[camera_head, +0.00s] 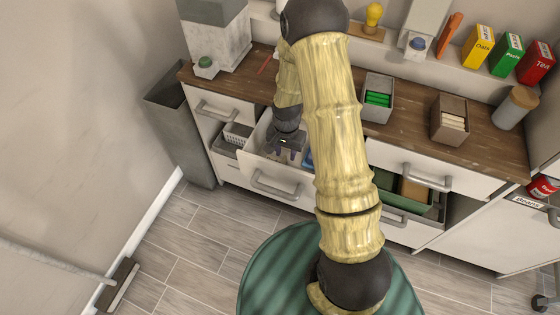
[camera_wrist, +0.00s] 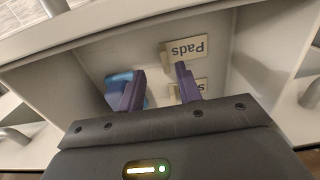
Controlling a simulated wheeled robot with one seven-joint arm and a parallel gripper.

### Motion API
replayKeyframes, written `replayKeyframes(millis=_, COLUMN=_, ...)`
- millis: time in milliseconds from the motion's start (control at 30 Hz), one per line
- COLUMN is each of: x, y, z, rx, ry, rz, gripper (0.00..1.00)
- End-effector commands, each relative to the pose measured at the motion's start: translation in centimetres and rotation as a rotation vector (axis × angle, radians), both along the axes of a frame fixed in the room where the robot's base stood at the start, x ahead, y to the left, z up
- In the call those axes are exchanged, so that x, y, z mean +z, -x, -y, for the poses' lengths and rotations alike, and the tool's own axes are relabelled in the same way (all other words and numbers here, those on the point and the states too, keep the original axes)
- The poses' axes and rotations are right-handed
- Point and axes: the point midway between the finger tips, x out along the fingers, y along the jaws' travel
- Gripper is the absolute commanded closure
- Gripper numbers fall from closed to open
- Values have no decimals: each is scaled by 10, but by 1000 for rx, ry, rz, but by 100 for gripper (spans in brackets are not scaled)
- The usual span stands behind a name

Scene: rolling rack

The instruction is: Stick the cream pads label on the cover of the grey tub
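The cream label reading "Pads" (camera_wrist: 186,50) lies in an open white drawer, upside down in the wrist view. A second cream label (camera_wrist: 196,90) lies close by, partly hidden by my right finger. My gripper (camera_wrist: 160,90) is open and empty over the drawer, its fingertips just short of the Pads label. In the head view my gripper (camera_head: 288,150) points down into the drawer (camera_head: 275,180). A light grey round tub with a tan cover (camera_head: 519,97) stands at the right end of the counter; I cannot tell for sure that it is the task's tub.
A blue item (camera_wrist: 120,82) lies in the drawer by my left finger. On the wooden counter stand a grey box (camera_head: 378,108) of green blocks and a brown-grey box (camera_head: 447,128) of cream blocks. The floor (camera_head: 200,250) at left is mostly clear.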

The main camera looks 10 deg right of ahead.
Motion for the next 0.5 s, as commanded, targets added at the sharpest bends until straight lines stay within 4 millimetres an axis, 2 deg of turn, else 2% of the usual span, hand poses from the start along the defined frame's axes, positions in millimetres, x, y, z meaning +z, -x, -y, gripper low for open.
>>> replayKeyframes(millis=233, x=-6, y=0, z=-2, rx=1, ry=0, rz=-3, gripper=65)
replayKeyframes(millis=500, x=-39, y=-3, z=-7, rx=1, ry=0, rz=-4, gripper=65)
